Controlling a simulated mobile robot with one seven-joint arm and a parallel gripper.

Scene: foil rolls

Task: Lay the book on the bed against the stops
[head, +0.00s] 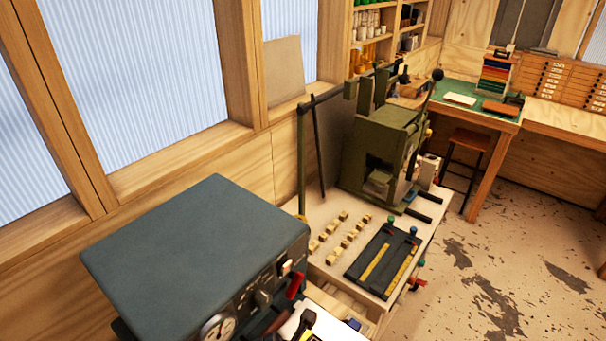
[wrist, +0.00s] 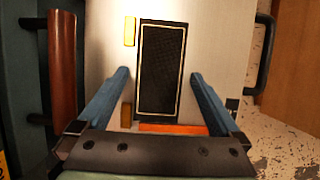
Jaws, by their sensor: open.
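In the wrist view a dark book (wrist: 162,70) with a thin gold border lies flat on a pale bed (wrist: 215,50). Two small brass stops (wrist: 129,31) (wrist: 127,116) sit close along its left edge. An orange bar (wrist: 172,128) lies just below its near edge. Whether the book touches the stops or the bar is too fine to tell. My gripper (wrist: 160,75) is open, with one blue finger on each side of the book and a visible gap on both sides. I cannot make out the book in the head view.
A blue-grey machine (head: 195,250) with a gauge (head: 217,325) and red handle (head: 297,285) stands close by. Beyond it, a bench holds small brass blocks (head: 343,216), a dark tray (head: 363,240) and a green lever press (head: 380,150). A red-brown handle (wrist: 62,75) borders the bed at left.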

